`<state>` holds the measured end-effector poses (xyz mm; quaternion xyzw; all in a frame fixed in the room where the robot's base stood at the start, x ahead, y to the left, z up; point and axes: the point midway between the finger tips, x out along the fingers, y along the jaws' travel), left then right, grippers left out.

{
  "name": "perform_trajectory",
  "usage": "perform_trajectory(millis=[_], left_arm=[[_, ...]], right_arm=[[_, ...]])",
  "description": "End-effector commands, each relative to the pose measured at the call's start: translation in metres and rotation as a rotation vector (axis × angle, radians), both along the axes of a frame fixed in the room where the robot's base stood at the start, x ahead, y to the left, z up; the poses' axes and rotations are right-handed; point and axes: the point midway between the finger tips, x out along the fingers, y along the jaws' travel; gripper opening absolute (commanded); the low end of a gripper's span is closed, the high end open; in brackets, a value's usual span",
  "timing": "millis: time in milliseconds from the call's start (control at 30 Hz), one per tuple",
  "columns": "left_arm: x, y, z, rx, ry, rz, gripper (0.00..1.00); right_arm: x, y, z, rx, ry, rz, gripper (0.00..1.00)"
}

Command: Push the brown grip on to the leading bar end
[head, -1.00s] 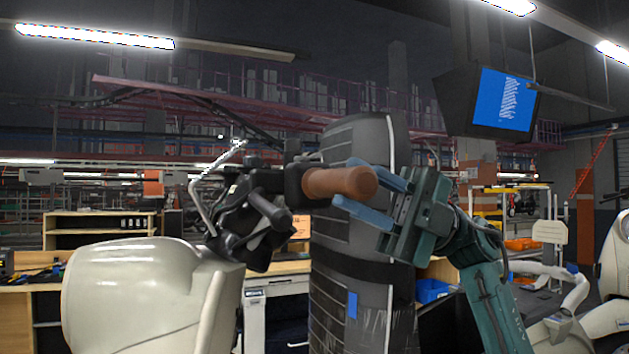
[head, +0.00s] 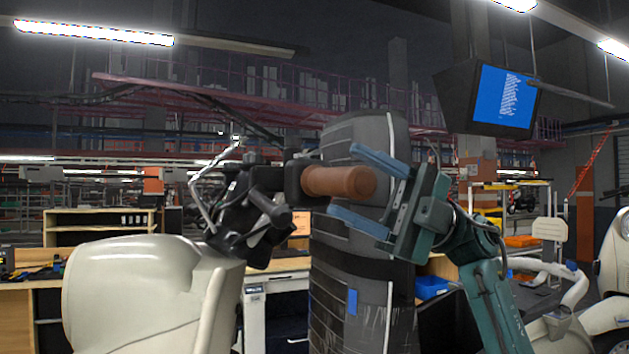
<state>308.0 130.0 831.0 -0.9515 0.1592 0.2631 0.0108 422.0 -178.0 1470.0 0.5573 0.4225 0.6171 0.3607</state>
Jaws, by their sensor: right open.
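The brown grip (head: 338,181) sits on the near end of the dark handlebar, up against the black switch housing (head: 296,181). Its rounded end points right. My right gripper (head: 356,184) is open, with one blue finger above the grip's outer end and the other below it. The fingers look clear of the grip, with gaps above and below. The bar inside the grip is hidden. My left gripper is not in view.
A cream scooter body (head: 140,290) stands at the lower left, with a black lever (head: 268,207) beside the bar. A dark wrapped column (head: 345,255) stands behind the grip. A hanging screen (head: 503,98) is at upper right.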

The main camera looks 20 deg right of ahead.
Motion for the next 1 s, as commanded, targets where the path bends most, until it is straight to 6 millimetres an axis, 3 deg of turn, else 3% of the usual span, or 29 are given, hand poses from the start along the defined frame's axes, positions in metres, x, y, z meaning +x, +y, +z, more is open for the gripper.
perform_trajectory(millis=[233, 267, 500, 700, 1000], left_arm=[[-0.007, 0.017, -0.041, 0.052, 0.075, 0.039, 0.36], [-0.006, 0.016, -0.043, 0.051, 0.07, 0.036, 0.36], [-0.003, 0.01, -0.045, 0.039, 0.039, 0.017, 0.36], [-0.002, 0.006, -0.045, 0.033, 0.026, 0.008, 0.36], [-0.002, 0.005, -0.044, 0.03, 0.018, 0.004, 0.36]], right_arm=[[0.0, 0.0, 0.0, 0.0, 0.0, 0.0, 0.54], [0.002, -0.008, -0.006, 0.0, 0.003, -0.005, 0.54], [0.009, -0.065, -0.03, 0.0, 0.004, -0.005, 0.54], [0.013, -0.101, -0.044, 0.002, 0.002, -0.002, 0.54], [0.015, -0.121, -0.05, 0.001, 0.0, 0.001, 0.54]])
